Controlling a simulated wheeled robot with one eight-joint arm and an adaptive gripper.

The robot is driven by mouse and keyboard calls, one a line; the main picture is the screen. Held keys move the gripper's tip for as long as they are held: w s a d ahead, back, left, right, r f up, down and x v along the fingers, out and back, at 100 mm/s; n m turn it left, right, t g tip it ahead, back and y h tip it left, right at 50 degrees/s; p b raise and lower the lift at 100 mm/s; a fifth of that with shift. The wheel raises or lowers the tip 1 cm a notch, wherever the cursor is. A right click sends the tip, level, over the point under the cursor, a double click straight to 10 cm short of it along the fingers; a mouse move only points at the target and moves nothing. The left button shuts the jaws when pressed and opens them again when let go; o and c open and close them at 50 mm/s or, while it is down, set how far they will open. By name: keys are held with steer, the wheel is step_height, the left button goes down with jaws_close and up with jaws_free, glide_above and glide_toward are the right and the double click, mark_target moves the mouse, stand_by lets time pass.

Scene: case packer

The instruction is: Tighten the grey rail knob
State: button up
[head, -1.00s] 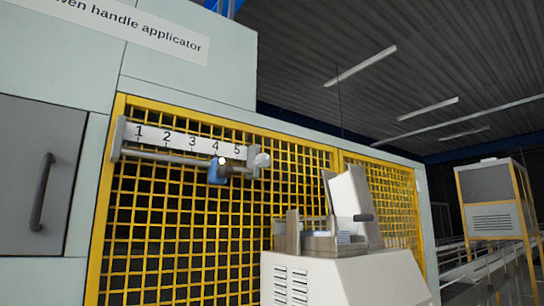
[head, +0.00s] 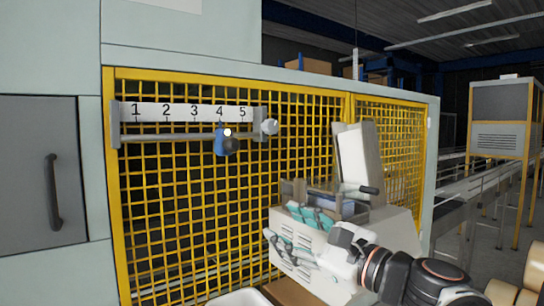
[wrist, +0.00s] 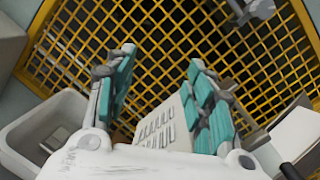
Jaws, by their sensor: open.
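The grey rail knob (head: 270,127) is a light round knob at the right end of the horizontal rail (head: 172,138), beside the end bracket. A blue slider (head: 220,141) with a dark knob (head: 232,146) sits on the rail under the 4 of the number scale (head: 178,112). My gripper (head: 281,221) has teal finger pads and is below the grey knob, apart from it. In the wrist view my gripper (wrist: 162,57) is open and empty, facing the yellow mesh. A grey fitting (wrist: 262,8), apparently the rail end, is cut off at that view's top right.
The yellow mesh guard (head: 190,210) stands behind the rail. A white machine housing (head: 395,228) with a tilted plate (head: 356,158) is close behind and right of my gripper. A pale bin (wrist: 28,128) is at lower left in the wrist view. Free room lies before the mesh.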

mark_target(274, 127)
steer(key=w+d+r+m+t+p, duration=0.2)
steer(key=r+m, duration=0.2)
steer(key=r, duration=0.3)
steer(key=w+d+r+m+t+p, duration=0.2)
steer(key=w+r+m+t, duration=0.1)
steer(key=r+m, duration=0.25)
steer(key=shift+n, duration=0.25)
steer(key=p+x, duration=0.2)
steer(key=x, duration=1.1)
steer(key=shift+w+a+r, duration=0.1)
steer(key=shift+a+r, duration=0.2)
steer(key=shift+r, duration=0.05)
steer(key=c, duration=1.1)
